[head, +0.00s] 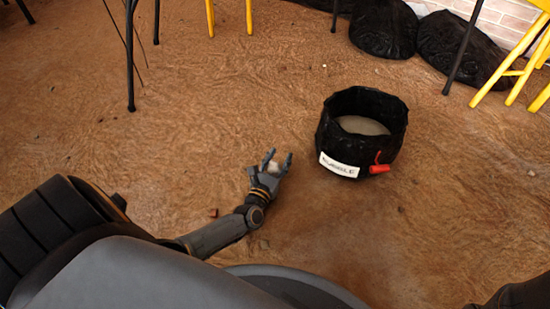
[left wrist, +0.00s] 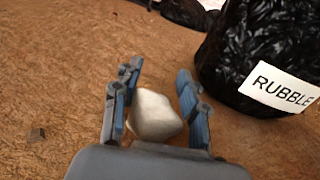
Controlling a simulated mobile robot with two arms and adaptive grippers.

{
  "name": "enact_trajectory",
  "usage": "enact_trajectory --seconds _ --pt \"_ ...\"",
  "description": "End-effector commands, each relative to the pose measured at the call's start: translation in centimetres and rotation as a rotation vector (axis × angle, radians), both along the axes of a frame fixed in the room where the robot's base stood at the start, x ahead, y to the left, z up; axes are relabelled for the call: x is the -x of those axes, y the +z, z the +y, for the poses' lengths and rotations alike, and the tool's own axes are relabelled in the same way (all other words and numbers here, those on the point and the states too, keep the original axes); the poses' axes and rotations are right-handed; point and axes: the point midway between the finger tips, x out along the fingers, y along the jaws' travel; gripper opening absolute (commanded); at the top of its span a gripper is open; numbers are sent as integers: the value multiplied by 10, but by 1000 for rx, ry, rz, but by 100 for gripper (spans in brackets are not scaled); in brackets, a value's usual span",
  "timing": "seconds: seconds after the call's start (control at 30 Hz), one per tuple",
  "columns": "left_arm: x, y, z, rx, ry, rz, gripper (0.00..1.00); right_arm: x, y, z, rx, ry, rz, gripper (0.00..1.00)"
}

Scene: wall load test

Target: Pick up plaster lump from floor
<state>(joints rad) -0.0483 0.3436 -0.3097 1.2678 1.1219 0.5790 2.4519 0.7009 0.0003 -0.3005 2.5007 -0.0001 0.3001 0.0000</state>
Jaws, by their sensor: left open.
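The plaster lump (left wrist: 154,116) is whitish and rounded. In the left wrist view it lies between the two blue-grey fingers of my left gripper (left wrist: 158,100), with a narrow gap showing at the right finger. I cannot tell whether the lump touches the left finger. My right gripper is not in view.
A black bag-lined bin labelled RUBBLE (head: 361,128) stands right of my left gripper, with a red item on its side. Black bags (head: 384,28) lie by the brick wall. Yellow and black legs stand around the back. A small brown chip (head: 213,212) lies on the floor.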

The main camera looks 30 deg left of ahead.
Motion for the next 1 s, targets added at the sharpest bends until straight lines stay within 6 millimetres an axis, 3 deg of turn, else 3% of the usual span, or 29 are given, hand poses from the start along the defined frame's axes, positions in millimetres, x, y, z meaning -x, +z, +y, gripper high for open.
enact_trajectory --seconds 0.3,1.0 --pt "0 0 0 0 0 1 4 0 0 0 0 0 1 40" --pt "0 0 0 0 0 0 0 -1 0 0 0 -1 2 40"
